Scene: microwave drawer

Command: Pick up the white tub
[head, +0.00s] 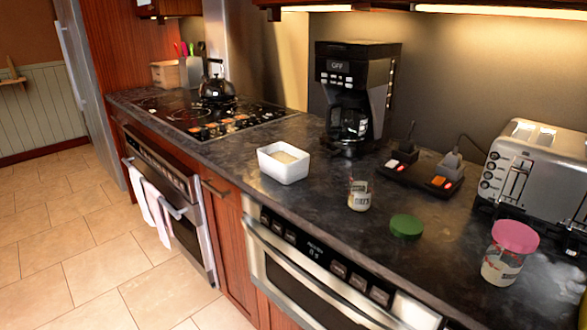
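A white, square-sided open tub (274,167) stands upright on the dark stone counter (322,187), near its front edge, in the middle of the head view. Something pale or tan shows inside it. Nothing touches it. Neither of my grippers shows in the head view.
A small jar (359,195), a green lid (406,226) and a pink-lidded jar (503,262) stand right of the tub. Behind are a coffee maker (357,62), a power strip (421,178) and a toaster (532,170). The microwave drawer (310,275) is shut below. The stove (213,115) is left.

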